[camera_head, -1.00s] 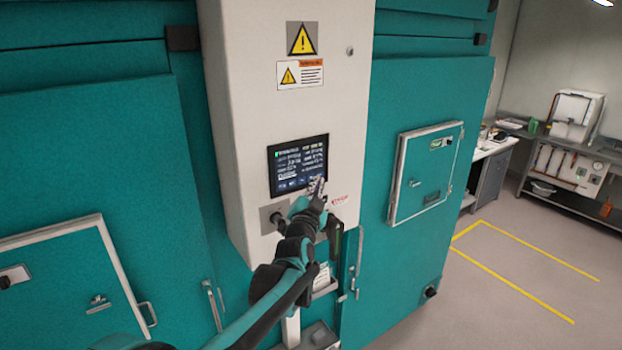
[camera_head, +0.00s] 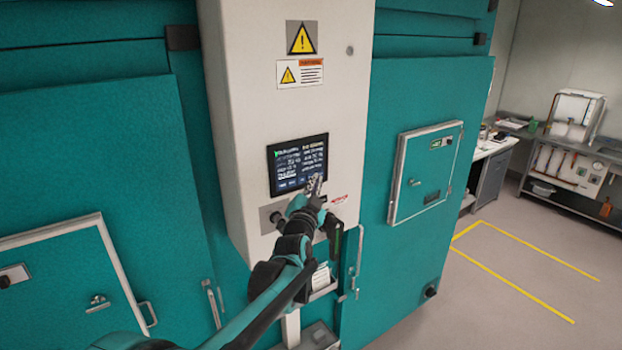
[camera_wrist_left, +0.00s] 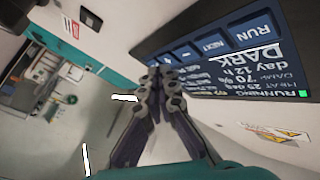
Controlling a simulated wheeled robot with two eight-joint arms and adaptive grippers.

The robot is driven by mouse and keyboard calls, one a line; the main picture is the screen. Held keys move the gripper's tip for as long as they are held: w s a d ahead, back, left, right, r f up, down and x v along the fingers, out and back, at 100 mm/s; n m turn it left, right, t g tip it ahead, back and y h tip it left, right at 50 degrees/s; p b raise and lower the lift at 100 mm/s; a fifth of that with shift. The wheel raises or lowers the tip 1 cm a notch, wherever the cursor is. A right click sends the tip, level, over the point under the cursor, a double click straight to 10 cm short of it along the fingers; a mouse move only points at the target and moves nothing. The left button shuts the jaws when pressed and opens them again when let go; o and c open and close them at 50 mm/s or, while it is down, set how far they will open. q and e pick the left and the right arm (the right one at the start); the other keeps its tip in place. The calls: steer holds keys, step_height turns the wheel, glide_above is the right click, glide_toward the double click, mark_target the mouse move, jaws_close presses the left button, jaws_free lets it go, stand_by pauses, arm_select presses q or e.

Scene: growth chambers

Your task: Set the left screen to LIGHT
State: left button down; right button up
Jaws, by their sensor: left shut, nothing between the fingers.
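The dark screen (camera_head: 290,160) is set in the white control cabinet, with small text too blurred to read in the head view. In the left wrist view the screen (camera_wrist_left: 255,60) appears upside down. It shows DARK underlined in large letters, smaller lines including RUNNING, and a row of blue buttons with RUN (camera_wrist_left: 250,32) and NEXT (camera_wrist_left: 211,43). My left gripper (camera_head: 315,182) is shut and empty at the screen's lower right corner. In the wrist view its fingertips (camera_wrist_left: 164,68) are by the end of the button row; I cannot tell whether they touch.
A dark knob (camera_head: 275,217) sits on a plate below the screen. Warning labels (camera_head: 301,38) are above it. Teal chamber doors (camera_head: 90,150) flank the cabinet, one with a small hatch (camera_head: 408,205). Open floor with yellow lines (camera_head: 525,285) lies at right.

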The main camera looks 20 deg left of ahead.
arm_select(q)
steer(key=shift+w+a, duration=0.25)
steer(key=shift+a, duration=0.05)
stand_by(0.9)
steer(key=shift+s+d, duration=0.5)
steer(key=shift+d, duration=0.05)
steer(key=s+d, duration=0.1)
steer(key=d, duration=0.1)
steer(key=s+d, duration=0.2)
stand_by(0.5)
stand_by(0.4)
